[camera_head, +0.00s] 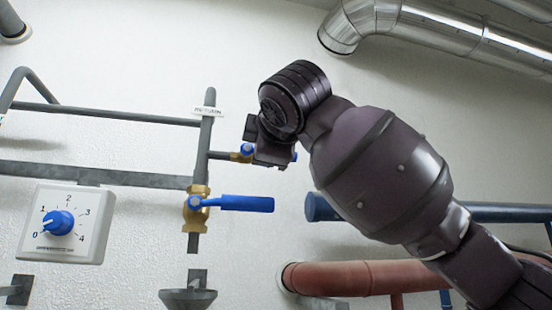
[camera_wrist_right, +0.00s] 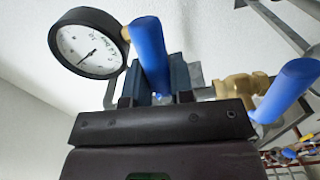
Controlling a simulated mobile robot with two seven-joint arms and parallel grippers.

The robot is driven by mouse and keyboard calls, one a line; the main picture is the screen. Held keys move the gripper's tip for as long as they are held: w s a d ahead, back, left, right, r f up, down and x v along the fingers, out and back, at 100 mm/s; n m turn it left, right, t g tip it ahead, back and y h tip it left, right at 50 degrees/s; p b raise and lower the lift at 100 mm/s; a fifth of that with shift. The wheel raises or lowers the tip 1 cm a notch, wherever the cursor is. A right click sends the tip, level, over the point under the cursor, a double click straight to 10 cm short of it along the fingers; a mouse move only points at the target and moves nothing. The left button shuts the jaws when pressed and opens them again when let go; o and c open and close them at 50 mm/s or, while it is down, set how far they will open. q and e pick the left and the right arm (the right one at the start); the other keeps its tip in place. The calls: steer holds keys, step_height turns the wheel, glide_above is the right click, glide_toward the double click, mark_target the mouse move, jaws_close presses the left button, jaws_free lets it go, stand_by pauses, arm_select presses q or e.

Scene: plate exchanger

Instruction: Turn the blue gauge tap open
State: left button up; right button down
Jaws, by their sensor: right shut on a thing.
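The blue gauge tap (camera_head: 247,149) sits on a short brass branch to the right of the vertical grey pipe in the head view, mostly hidden by my right gripper (camera_head: 270,152). In the right wrist view its blue lever (camera_wrist_right: 149,50) stands up between the two fingers of my right gripper (camera_wrist_right: 156,88), which is shut on it. A round pressure gauge (camera_wrist_right: 88,43) with a white dial and black rim shows left of the lever, its needle toward the lower left. The gauge is not visible in the head view. My left gripper is not in view.
Just below is a larger brass valve (camera_head: 197,208) with a long blue lever (camera_head: 235,203) pointing right, also close by in the wrist view (camera_wrist_right: 288,88). A dial box (camera_head: 68,224) hangs at the left. A blue pipe (camera_head: 322,207) and red pipe (camera_head: 330,278) run at the right.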

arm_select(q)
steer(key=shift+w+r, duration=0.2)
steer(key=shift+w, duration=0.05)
arm_select(e)
steer(key=shift+r+n, duration=0.2)
steer(key=shift+n, duration=0.4)
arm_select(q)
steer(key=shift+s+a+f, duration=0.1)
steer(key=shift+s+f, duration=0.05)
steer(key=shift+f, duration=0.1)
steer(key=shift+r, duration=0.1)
arm_select(e)
steer(key=c, duration=1)
jaws_free()
steer(key=shift+s, duration=0.1)
arm_select(q)
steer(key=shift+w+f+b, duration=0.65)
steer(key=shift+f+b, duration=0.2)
steer(key=shift+b, duration=0.65)
arm_select(e)
steer(key=shift+v, duration=5.4)
